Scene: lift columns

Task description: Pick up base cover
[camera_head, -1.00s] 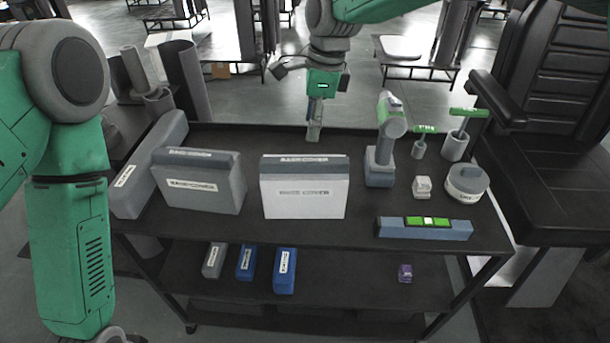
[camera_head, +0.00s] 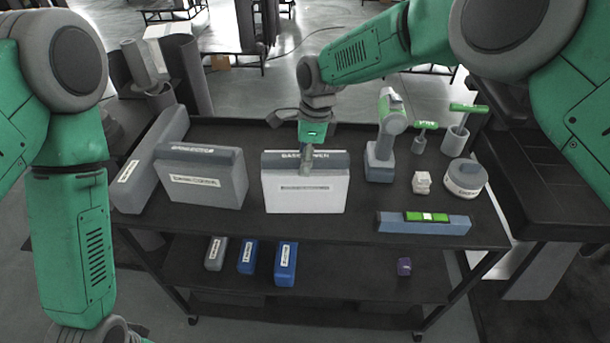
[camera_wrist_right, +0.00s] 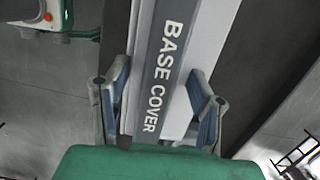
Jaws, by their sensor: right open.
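A white box with a grey top strip, the base cover (camera_head: 306,196), stands upright in the middle of the black table's top. In the right wrist view its grey top strip (camera_wrist_right: 164,65) reads "BASE COVER". My right gripper (camera_head: 306,166) is over the top edge of this box. In the right wrist view the gripper's two fingers (camera_wrist_right: 158,112) are open, one on each side of the box's narrow top. I cannot tell whether they touch it. A similar grey labelled box (camera_head: 202,181) stands to its left. My left arm hangs at the left; its gripper is out of the picture.
The cart's top (camera_head: 330,226) also carries a long grey box (camera_head: 150,160), a drill (camera_head: 385,140), a round grey container (camera_head: 466,179) and a level (camera_head: 424,222). Blue boxes (camera_head: 286,264) and a purple item (camera_head: 404,267) are on the lower shelf. The front edge is clear.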

